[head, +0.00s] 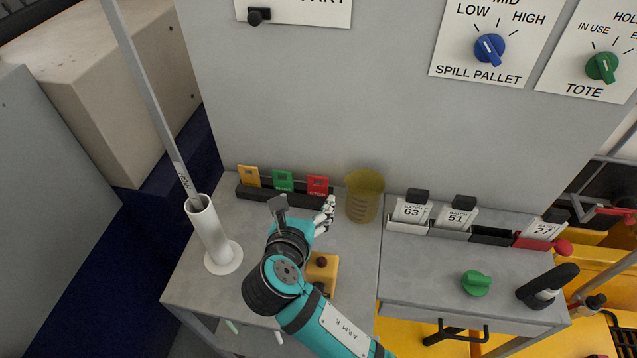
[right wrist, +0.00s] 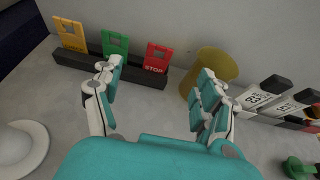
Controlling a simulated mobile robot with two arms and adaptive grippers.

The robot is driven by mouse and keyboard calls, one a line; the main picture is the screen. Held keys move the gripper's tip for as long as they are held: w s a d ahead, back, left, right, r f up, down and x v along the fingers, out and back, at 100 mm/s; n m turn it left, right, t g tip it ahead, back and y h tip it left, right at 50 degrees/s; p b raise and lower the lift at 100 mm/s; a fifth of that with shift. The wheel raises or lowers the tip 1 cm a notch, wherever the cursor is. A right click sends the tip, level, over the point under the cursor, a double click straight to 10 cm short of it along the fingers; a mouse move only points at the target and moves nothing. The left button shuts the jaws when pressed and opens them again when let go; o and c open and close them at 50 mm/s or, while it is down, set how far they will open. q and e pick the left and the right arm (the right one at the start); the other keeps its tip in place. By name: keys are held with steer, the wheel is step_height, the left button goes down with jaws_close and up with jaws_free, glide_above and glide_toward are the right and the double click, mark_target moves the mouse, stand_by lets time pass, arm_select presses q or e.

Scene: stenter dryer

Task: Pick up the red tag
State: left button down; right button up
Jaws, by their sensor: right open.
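The red tag (head: 318,186), marked STOP, stands upright in a dark rack (head: 262,194) on the grey bench, at the right end of a row. A green tag (head: 283,181) and a yellow tag (head: 249,176) stand to its left. In the right wrist view the red tag (right wrist: 157,58) lies ahead of the fingers, between them across the picture. My right gripper (head: 328,214) is open and empty, close in front of the red tag and apart from it. The right gripper's two fingers also show in the right wrist view (right wrist: 157,85). My left gripper is not in view.
A translucent yellow beaker (head: 364,196) stands just right of the red tag. A white holder (head: 212,236) with a tall rod is on the left. Numbered cards (head: 411,209), a green knob (head: 475,283) and a black handle (head: 547,286) are on the right. A grey panel rises behind.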

steer(key=p, duration=0.1)
glide_toward(317, 179)
steer(key=w, duration=0.3)
steer(key=x, duration=0.1)
steer(key=p+x, duration=0.1)
steer(key=x, duration=0.2)
steer(key=shift+s+d+f, duration=0.15)
steer(key=shift+d+f, duration=0.1)
steer(key=shift+d, duration=0.1)
steer(key=x, duration=0.2)
steer(key=p+x, duration=0.1)
steer(key=shift+w+f, duration=0.25)
steer(key=shift+f, duration=0.1)
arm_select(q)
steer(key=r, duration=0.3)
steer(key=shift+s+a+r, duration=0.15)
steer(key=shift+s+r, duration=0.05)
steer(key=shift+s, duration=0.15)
arm_select(e)
steer(key=shift+s, duration=0.1)
steer(key=shift+c, duration=0.9)
steer(key=c, duration=0.8)
